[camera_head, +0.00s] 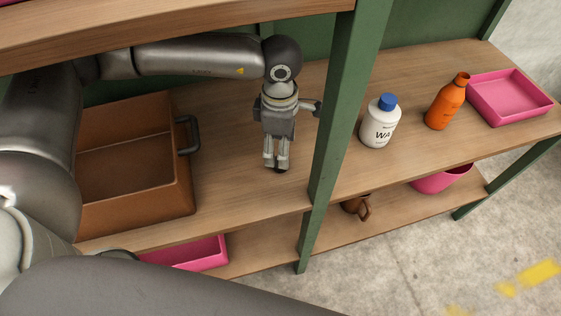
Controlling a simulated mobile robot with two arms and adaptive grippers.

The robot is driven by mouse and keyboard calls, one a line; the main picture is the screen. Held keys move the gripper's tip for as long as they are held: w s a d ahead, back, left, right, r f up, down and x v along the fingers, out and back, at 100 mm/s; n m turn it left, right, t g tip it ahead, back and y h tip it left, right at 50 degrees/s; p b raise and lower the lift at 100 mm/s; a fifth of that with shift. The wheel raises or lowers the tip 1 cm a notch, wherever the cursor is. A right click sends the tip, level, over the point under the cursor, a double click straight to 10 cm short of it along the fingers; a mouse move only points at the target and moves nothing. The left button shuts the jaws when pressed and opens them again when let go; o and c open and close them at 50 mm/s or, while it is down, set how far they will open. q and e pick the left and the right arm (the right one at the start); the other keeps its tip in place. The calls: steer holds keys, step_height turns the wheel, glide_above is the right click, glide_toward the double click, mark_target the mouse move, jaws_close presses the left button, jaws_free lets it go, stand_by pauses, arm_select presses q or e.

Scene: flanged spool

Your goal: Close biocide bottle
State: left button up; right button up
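A white bottle (381,128) with a blue cap (387,102) stands upright on the wooden shelf, right of the green post. Its label shows the letters "WA". An orange bottle (445,105) with an orange cap (462,79) stands upright to its right. Both caps sit on the bottle necks; I cannot read which bottle is the biocide. My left gripper (276,164) points down over the shelf, left of the post and apart from both bottles. Its two fingers are close together, and I cannot tell whether they are fully shut. My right gripper is not in view.
The green post (345,95) stands between my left gripper and the bottles. A brown crate (185,165) with a grey handle is at the left. A pink tray (510,96) is at the right end. Below are another pink container (442,180) and a brown mug (355,205).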

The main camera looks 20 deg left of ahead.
arm_select(q)
steer(key=shift+s+f+p, duration=0.15)
steer(key=shift+f+p, duration=0.15)
steer(key=shift+f, duration=2.05)
steer(key=c, duration=0.8)
